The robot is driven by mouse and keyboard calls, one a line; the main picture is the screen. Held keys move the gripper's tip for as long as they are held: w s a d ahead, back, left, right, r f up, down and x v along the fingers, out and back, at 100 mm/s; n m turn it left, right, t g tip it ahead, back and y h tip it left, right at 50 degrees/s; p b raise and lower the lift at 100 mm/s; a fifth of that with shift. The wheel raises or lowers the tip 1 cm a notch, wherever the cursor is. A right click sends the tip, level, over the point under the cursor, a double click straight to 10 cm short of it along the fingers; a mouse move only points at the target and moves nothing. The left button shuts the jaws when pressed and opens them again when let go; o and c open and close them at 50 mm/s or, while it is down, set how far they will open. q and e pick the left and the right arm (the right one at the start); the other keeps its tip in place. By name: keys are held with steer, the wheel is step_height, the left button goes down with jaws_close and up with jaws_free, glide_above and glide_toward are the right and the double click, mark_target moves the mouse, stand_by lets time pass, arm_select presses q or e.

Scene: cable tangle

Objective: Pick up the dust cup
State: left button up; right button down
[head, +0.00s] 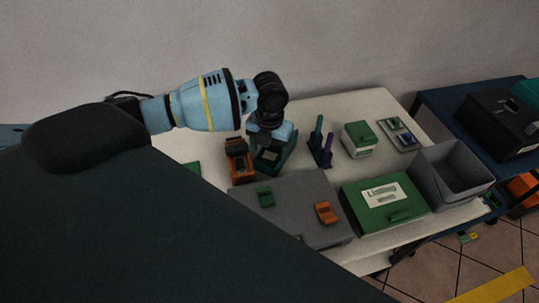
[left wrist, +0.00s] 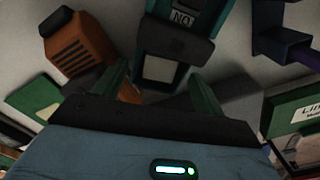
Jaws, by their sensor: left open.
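I cannot tell for sure which thing is the dust cup. My left gripper (head: 268,150) points down over the table, and its green fingers (left wrist: 160,82) stand apart in the left wrist view. A dark teal device (left wrist: 172,48) with a pale square face and a "NO" label lies beyond and between the fingertips; nothing is visibly gripped. An orange and black vented block (head: 239,160) stands just left of the gripper; it also shows in the left wrist view (left wrist: 75,48). My right gripper is not in view.
A grey mat (head: 290,222) bears a small green piece (head: 265,197) and an orange piece (head: 325,213). To the right are a purple and green upright holder (head: 321,150), a green-lidded box (head: 360,139), a labelled green box (head: 385,206) and a grey bin (head: 452,177).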

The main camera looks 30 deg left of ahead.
arm_select(q)
steer(key=shift+c, duration=0.4)
steer(key=c, duration=1)
steer(key=shift+r, duration=0.1)
step_height(320, 180, up, 10)
steer(key=shift+f, duration=0.1)
steer(key=shift+o, duration=1.4)
steer(key=shift+c, duration=0.9)
